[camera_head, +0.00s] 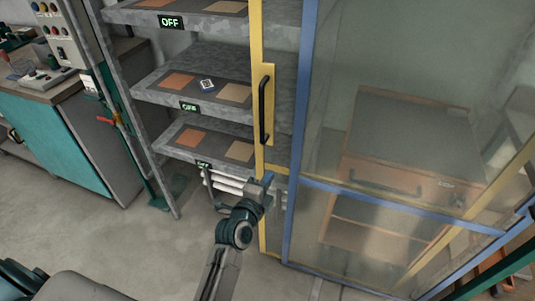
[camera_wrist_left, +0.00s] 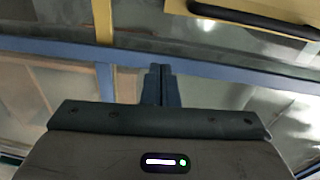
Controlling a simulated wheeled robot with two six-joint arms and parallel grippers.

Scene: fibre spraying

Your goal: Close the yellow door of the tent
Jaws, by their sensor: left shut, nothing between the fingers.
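The tent has a blue frame (camera_head: 297,135) with clear panels. Its yellow door (camera_head: 257,70) shows in the head view as a yellow upright with a black handle (camera_head: 264,108). The handle also shows at the top right of the left wrist view (camera_wrist_left: 255,17). My left gripper (camera_head: 267,179) is shut and empty, below the handle and close to the lower part of the yellow upright. In the left wrist view its fingers (camera_wrist_left: 161,78) are together in front of a blue bar. I cannot tell whether it touches the door. My right gripper is not in view.
A grey shelf rack (camera_head: 165,95) with OFF displays and orange and tan squares stands left of the door. A teal workbench (camera_head: 62,140) is at the far left. A wooden cabinet (camera_head: 400,150) shows through the clear panel.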

